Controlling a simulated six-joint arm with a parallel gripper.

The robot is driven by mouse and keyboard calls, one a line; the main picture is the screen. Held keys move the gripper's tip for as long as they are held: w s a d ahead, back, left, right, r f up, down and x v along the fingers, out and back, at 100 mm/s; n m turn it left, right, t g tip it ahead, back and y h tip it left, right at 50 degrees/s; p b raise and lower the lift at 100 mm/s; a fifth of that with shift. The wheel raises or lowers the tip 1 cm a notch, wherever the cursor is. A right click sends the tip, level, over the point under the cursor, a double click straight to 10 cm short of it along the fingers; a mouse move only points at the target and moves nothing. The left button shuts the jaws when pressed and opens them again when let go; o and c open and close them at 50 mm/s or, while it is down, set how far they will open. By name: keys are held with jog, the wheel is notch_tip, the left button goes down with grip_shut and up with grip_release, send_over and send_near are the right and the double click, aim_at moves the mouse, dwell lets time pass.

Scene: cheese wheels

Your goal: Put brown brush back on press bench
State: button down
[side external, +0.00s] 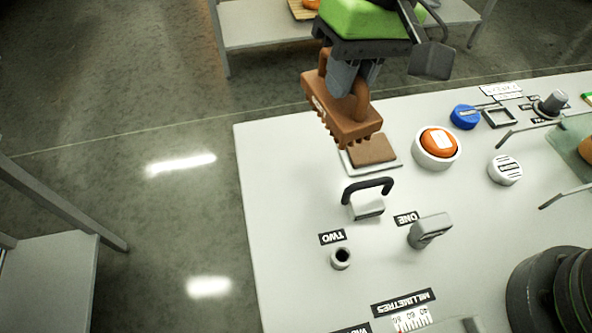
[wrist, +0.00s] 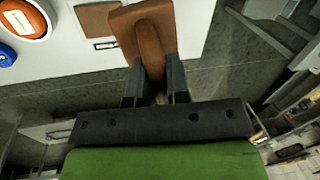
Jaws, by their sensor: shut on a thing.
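The brown brush (side external: 340,112), with a looped handle and stubby bristles below, hangs in the air at the edge of the white bench (side external: 290,250). My gripper (side external: 352,78) is shut on its handle from above. In the wrist view the brush (wrist: 146,32) sits between my gripper's two dark fingers (wrist: 156,75). Below and slightly right of the brush, a flat brown pad (side external: 373,149) lies in a pale square frame on the bench. The brush is apart from the bench and partly overlaps the frame in the side view.
A black-handled grey block (side external: 367,200) stands close in front of the pad. An orange wheel in a white ring (side external: 437,146) is to its right, with a blue disc (side external: 465,117) and a striped white disc (side external: 505,169) beyond. Open floor lies left of the bench.

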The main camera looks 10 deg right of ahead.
jog(key=s+a+f+m, duration=0.1)
jog(key=a+m, duration=0.1)
jog(key=a, duration=0.5)
jog(key=f, duration=0.9)
jog(key=shift+s+d+f, duration=0.2)
jog(key=shift+f, duration=0.1)
jog(key=c, duration=1.1)
grip_release()
jog(key=shift+f, duration=0.15)
jog(key=v, duration=1.2)
jog(key=shift+s, duration=0.2)
jog(key=shift+r, duration=0.25)
